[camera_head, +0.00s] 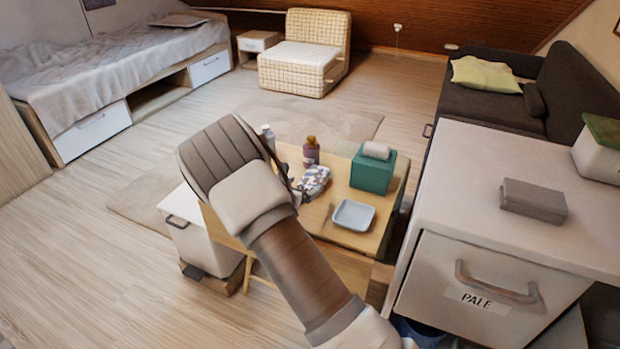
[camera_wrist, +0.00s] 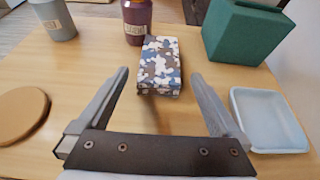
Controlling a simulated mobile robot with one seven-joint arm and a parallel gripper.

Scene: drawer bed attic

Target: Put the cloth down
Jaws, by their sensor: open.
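The cloth (camera_wrist: 160,62) is a folded block with a blue, white and brown blotched pattern. It lies on the small wooden table (camera_wrist: 70,105), and it also shows in the head view (camera_head: 316,178) just right of my wrist. My gripper (camera_wrist: 160,78) is open, with one finger on each side of the cloth's near end. Gaps show between the fingers and the cloth in the wrist view. In the head view my wrist hides most of the gripper.
A pale blue tray (camera_head: 353,215) and a teal box (camera_head: 372,170) stand right of the cloth. A purple bottle (camera_head: 311,151) and a grey container (camera_wrist: 52,18) are behind it. A round wooden disc (camera_wrist: 20,113) lies left. A white cabinet (camera_head: 480,180) stands close on the right.

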